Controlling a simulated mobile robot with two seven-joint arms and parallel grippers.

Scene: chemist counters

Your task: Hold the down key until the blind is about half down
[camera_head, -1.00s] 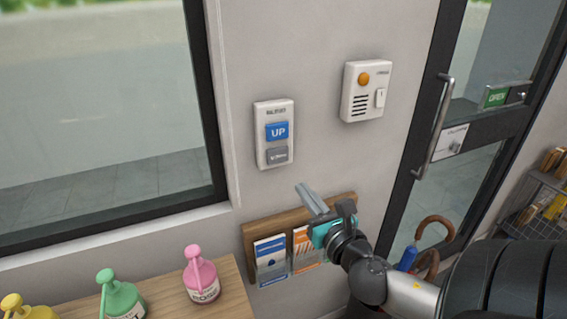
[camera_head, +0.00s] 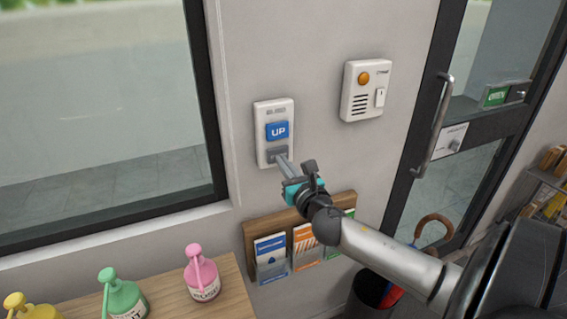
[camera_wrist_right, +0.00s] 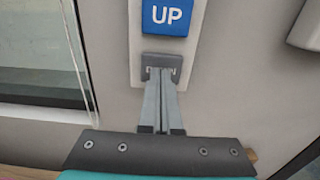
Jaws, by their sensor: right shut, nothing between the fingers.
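A white two-key switch plate (camera_head: 274,117) is on the wall right of the window. Its blue UP key (camera_head: 277,131) is on top, and the grey down key (camera_head: 277,154) is below it. In the right wrist view the UP key (camera_wrist_right: 167,15) and the grey key (camera_wrist_right: 161,64) also show. My right gripper (camera_head: 281,160) is shut and empty. Its fingertips (camera_wrist_right: 161,74) are at the lower part of the grey key; I cannot tell whether they press it. The window (camera_head: 100,110) shows clear glass with no blind visible in it. My left gripper is not in view.
A white box with an orange button (camera_head: 367,90) is on the wall to the right. A wooden leaflet rack (camera_head: 250,238) hangs below the plate. Pump bottles, one pink (camera_head: 203,275), stand on a wooden counter (camera_head: 236,290). A glass door with a handle (camera_head: 441,125) is at right.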

